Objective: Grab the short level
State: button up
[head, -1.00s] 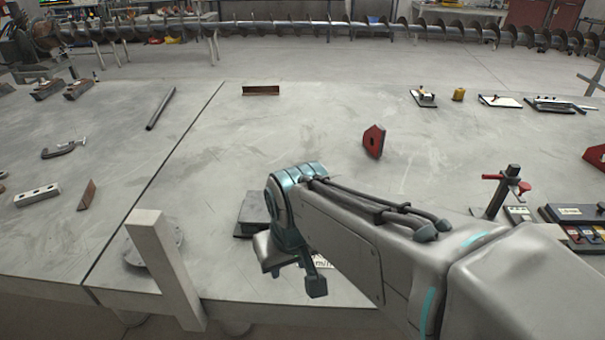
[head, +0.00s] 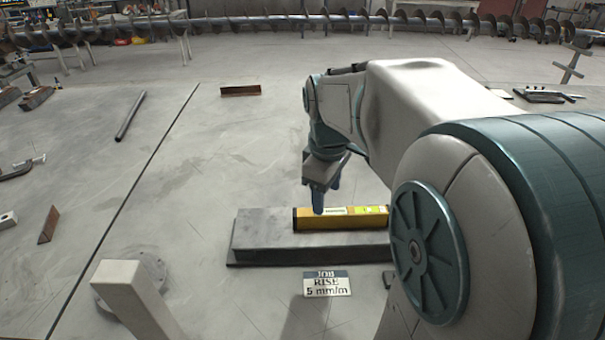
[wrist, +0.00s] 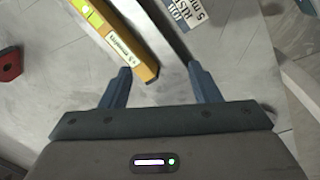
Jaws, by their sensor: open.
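The short level is a yellow bar (head: 340,218) with a pale green vial window, lying on a grey metal block (head: 262,235) on the table. My gripper (head: 320,200) is above the level's left end in the head view, pointing down. In the wrist view my gripper (wrist: 163,80) is open, with its two fingers spread and nothing held. The level (wrist: 125,45) runs up and left, its near end lying between the fingertips in the picture, closer to the left one. My arm hides the level's right end in the head view.
A sign reading "RISE 5 mm/m" (head: 327,284) is in front of the block. A pale post (head: 135,295) stands at the front left. A rusty angle piece (head: 240,91) and a dark bar (head: 130,116) lie farther back.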

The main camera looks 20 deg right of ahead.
aim_at(342, 211)
jog(key=w+d+f+n+g+b, duration=0.1)
jog(key=w+d+f+n+b, duration=0.15)
jog(key=w+d+n, duration=0.45)
jog(key=shift+m+y, duration=0.3)
jog(key=f, duration=0.9)
jog(key=d+f+b, duration=0.1)
jog(key=f, duration=0.3)
jog(key=shift+w+f, duration=0.2)
jog(key=shift+c, duration=0.3)
grip_shut()
